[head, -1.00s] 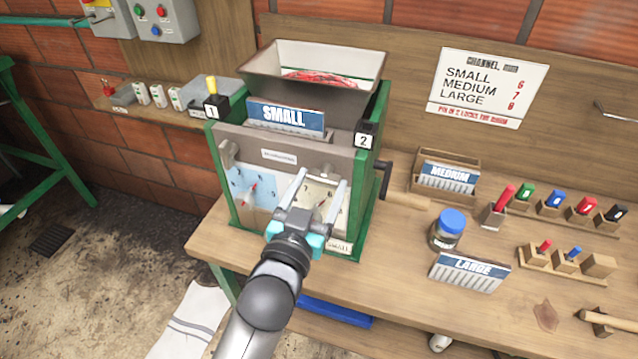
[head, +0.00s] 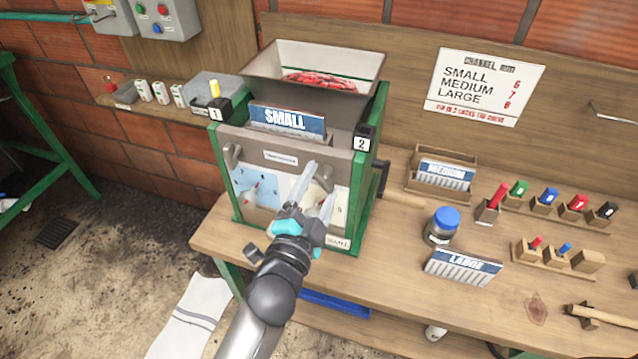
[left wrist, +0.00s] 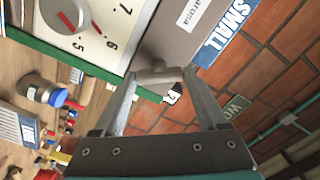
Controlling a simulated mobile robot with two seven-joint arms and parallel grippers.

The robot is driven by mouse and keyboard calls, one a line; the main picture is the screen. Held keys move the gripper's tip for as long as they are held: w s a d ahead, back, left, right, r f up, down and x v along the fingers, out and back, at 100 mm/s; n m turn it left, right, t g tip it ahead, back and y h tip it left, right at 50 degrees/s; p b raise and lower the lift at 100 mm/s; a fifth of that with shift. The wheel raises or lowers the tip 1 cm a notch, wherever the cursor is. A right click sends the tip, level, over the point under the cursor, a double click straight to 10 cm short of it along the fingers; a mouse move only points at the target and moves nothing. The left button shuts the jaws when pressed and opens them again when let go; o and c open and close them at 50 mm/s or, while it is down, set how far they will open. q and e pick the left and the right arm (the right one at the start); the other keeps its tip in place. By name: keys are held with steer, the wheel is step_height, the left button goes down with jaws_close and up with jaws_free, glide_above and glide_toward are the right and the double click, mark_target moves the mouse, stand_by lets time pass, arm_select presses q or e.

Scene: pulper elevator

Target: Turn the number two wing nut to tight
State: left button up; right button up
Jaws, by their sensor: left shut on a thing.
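The green and grey pulper (head: 290,150) stands on the bench. The number two wing nut (left wrist: 158,74), a grey winged knob, is on its front below the "2" tag (head: 362,143). My left gripper (head: 320,182) reaches up to it, with its fingers tilted to the right. In the left wrist view the fingertips (left wrist: 160,78) are on both sides of the nut, shut on it. In the head view the fingers partly cover the nut and the white dial. The number one wing nut (head: 232,154) is free at the left of the front. My right gripper is out of view.
A dial with a red pointer (left wrist: 68,22) is close to the fingers. A SMALL plate (head: 287,118) sits above the front. A blue-lidded jar (head: 443,225), a LARGE plate (head: 462,267) and coloured pegs stand on the bench to the right.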

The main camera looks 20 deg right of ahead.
arm_select(q)
steer(key=m, duration=0.3)
steer(key=shift+m, duration=1.8)
steer(key=o, duration=1.3)
steer(key=b+v, duration=0.2)
steer(key=v, duration=1.3)
steer(key=shift+a, duration=0.15)
